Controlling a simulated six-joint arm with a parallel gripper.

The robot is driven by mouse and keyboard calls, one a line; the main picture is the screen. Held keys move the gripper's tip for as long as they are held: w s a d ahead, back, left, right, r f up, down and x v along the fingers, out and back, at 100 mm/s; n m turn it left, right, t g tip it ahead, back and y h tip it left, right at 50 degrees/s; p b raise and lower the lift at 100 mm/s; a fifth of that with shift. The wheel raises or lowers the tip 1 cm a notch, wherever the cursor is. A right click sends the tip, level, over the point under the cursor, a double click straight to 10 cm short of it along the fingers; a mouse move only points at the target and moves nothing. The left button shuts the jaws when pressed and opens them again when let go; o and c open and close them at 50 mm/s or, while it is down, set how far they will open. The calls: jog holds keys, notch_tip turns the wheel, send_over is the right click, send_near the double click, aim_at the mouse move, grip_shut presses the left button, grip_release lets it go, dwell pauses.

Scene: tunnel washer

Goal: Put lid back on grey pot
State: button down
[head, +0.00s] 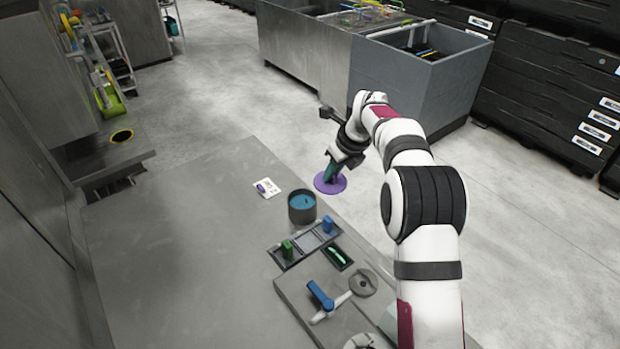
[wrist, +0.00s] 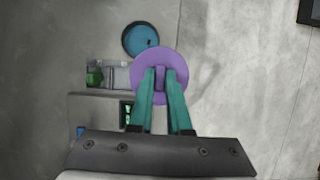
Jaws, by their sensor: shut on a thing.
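The lid (head: 330,184) is a flat purple disc with an upright purple grip. My gripper (head: 330,170) is shut on that grip and holds the lid to the right of the pot and off it. The wrist view shows the lid (wrist: 160,62) below the green fingers (wrist: 161,86). The grey pot (head: 302,207) stands open on the table, with blue inside. It also shows in the wrist view (wrist: 139,40), just above and left of the lid; the lid hides a small part of its rim. I cannot tell the lid's exact height.
A white card with a purple mark (head: 266,188) lies left of the pot. A tray with green and blue pieces (head: 305,242) sits in front of it. A blue-handled lever (head: 322,297) is nearer. The left of the table (head: 170,240) is clear.

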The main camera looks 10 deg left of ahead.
aim_at(339, 180)
jog(key=d, duration=0.1)
jog(key=d+r, duration=0.2)
jog(key=shift+s, duration=0.3)
jog(key=w+a+f, duration=0.2)
jog(key=a+f, duration=0.1)
jog(key=a, duration=0.7)
notch_tip(339, 180, down, 6)
jog(key=shift+a+f, duration=0.2)
jog(key=shift+f, duration=0.15)
dwell(0.8)
jog(key=shift+c, duration=1.5)
grip_release()
notch_tip(339, 180, up, 7)
